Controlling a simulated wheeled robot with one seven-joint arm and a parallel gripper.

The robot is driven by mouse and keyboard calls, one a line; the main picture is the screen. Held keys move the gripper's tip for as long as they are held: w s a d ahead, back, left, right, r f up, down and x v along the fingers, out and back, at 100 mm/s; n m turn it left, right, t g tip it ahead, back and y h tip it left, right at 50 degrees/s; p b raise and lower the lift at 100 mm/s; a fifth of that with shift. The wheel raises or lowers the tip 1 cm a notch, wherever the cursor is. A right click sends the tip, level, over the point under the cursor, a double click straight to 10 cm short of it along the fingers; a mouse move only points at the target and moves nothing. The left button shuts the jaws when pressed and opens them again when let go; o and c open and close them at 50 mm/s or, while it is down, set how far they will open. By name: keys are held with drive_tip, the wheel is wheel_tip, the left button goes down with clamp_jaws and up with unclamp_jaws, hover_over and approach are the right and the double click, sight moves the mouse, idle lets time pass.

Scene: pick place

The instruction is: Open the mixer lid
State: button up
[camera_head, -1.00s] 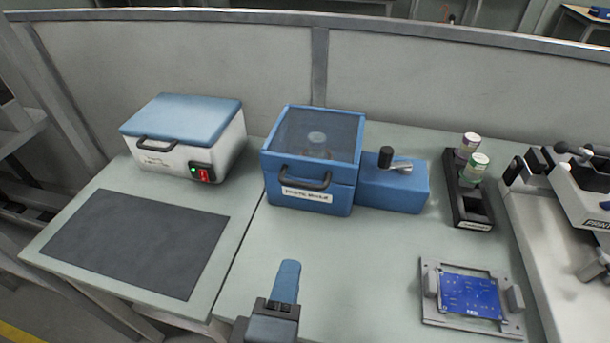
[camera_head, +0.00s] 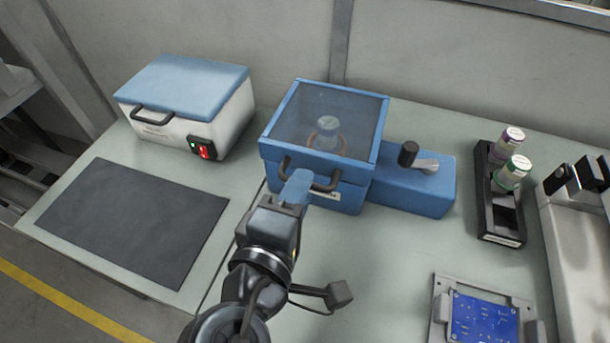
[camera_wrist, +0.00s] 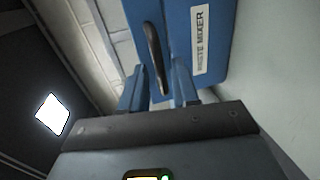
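The mixer (camera_head: 318,195) is a blue box with a clear, blue-framed lid (camera_head: 300,105), which is shut. A round container shows dimly through the lid. The lid's dark handle (camera_head: 325,184) is on the front face, and it also shows in the wrist view (camera_wrist: 154,50) beside the white mixer label (camera_wrist: 200,38). My gripper (camera_head: 297,183) is in front of the mixer at the left part of the handle, covering some of it. In the wrist view my gripper (camera_wrist: 159,85) has its two blue fingers apart, with the handle's near end between them; I cannot tell whether they touch it.
A white box with a blue lid (camera_head: 185,88) stands at the left behind a dark mat (camera_head: 130,222). A blue side unit with a lever (camera_head: 410,190) adjoins the mixer. A black rack (camera_head: 500,215) with capped bottles and a blue circuit board (camera_head: 483,318) are at the right.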

drive_tip(key=shift+x, duration=1.3)
drive_tip(key=shift+c, duration=0.4)
clamp_jaws()
